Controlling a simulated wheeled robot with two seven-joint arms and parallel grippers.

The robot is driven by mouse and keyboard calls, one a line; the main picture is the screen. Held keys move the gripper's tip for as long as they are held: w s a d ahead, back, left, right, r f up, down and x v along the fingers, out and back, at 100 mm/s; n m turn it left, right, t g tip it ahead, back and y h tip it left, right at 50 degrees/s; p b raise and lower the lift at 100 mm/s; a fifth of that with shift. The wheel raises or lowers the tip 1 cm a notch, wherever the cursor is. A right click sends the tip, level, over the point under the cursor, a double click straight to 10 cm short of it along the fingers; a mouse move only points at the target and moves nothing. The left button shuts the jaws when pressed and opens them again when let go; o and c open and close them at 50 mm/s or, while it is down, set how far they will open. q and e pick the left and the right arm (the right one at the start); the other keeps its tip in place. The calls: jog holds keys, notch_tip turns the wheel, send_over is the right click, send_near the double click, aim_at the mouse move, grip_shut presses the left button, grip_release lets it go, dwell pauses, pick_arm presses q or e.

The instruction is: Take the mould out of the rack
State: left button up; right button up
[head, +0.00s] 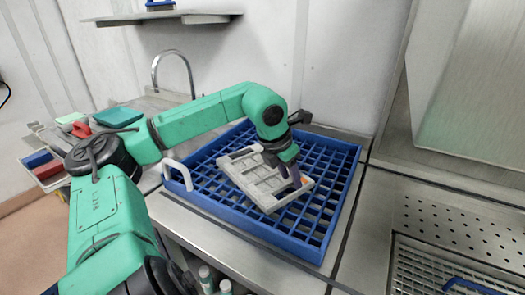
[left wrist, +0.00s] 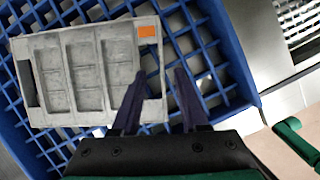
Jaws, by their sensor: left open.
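The mould (head: 240,168) is a light grey, flat block with several rectangular cavities. It lies in the blue grid rack (head: 250,236), slightly askew in the head view. The left wrist view shows the mould (left wrist: 68,75) with an orange label near one end and a slot beside that end's bar. My left gripper (head: 291,178) is over this end. In the left wrist view its two dark fingers (left wrist: 160,78) are apart, one over the slot and one beyond the end bar. I cannot tell how deep they reach. My right gripper is not in view.
The rack stands on a steel counter (head: 285,268) with a white handle (head: 178,175) at its left. A tap (head: 174,62) is behind. Red, blue and green items lie at the left. A perforated steel surface (head: 455,225) is at the right. Much of the rack is empty.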

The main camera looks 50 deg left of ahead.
aim_at(295, 192)
pick_arm(q)
jog(key=shift+w+d+f+p, duration=0.1)
jog(key=shift+w+f+p, duration=0.05)
jog(key=shift+f+p, duration=0.15)
jog(key=p+x, duration=0.1)
jog(key=p, duration=0.2)
jog(key=shift+w+f+p, duration=0.15)
jog(key=shift+f+p, duration=0.25)
jog(key=x, duration=0.2)
jog(key=shift+f+b, duration=0.3)
jog(key=shift+b, duration=0.05)
jog(key=shift+w+f, duration=0.2)
jog(key=shift+w, duration=0.05)
jog(key=shift+f+b, duration=0.25)
jog(key=shift+b, duration=0.3)
grip_shut()
dwell(0.8)
